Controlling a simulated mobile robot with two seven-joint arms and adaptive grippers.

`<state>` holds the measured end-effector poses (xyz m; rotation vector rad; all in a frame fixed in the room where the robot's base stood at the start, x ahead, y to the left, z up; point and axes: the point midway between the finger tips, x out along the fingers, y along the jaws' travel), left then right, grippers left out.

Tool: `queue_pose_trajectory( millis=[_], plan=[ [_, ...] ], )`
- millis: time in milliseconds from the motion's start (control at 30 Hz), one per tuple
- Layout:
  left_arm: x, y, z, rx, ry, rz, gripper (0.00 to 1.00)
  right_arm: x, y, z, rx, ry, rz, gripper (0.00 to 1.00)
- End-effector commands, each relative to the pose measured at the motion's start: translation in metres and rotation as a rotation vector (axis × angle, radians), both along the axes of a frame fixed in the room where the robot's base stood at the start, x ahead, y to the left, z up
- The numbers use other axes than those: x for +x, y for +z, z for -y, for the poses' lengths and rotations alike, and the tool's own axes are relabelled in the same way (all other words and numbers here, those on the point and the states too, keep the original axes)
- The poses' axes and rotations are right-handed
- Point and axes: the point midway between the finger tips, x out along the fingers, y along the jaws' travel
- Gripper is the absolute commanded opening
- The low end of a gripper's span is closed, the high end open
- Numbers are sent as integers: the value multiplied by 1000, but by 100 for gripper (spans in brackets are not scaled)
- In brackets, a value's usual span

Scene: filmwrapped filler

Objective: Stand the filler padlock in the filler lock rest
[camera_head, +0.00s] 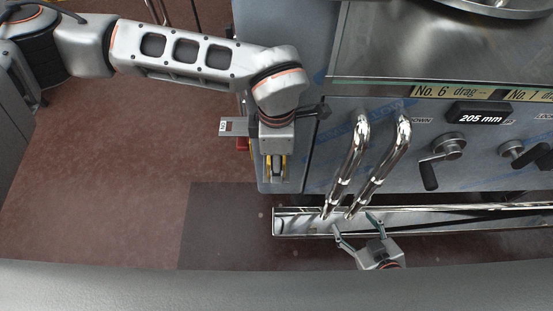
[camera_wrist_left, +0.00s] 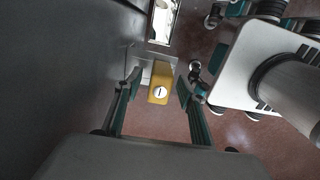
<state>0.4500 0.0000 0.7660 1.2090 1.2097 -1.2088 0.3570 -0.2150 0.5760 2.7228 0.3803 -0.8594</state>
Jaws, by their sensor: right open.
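A yellow padlock (camera_wrist_left: 158,88) with a round white keyhole face shows in the left wrist view, between the two fingers of my left gripper (camera_wrist_left: 160,78). The fingers stand apart, wider than the padlock, and a gap shows on its left side. In the head view my left gripper (camera_head: 276,168) points down beside the grey machine panel, and bits of yellow show at its end. The lock rest is not clear to me; a pale bracket (camera_wrist_left: 142,68) shows just behind the padlock. My right gripper (camera_head: 353,221) is open and empty at the metal trough.
The grey machine (camera_head: 430,150) carries two bent chrome pipes (camera_head: 348,165), crank handles (camera_head: 440,155) and a 205 mm display (camera_head: 481,113). A long metal trough (camera_head: 300,222) runs below. A labelled plate (camera_head: 234,128) juts out left of my left gripper. Red-brown floor is open at left.

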Motion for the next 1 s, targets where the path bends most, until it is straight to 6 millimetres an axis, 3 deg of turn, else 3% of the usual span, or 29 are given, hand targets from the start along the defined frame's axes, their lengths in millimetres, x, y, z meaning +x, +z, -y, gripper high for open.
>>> queue_pose_trajectory(
  millis=[267, 700, 1000],
  plan=[
    [1, 15, 1, -2, -1, 3, 40, -1, -1, 0, 0, 2, -2, 63],
    [1, 98, 0, -1, 0, 4, 40, -1, -1, 0, 0, 0, -2, 63],
    [0, 120, 0, -1, -1, 0, 40, -1, -1, 0, -1, 0, -2, 63]
  ],
)
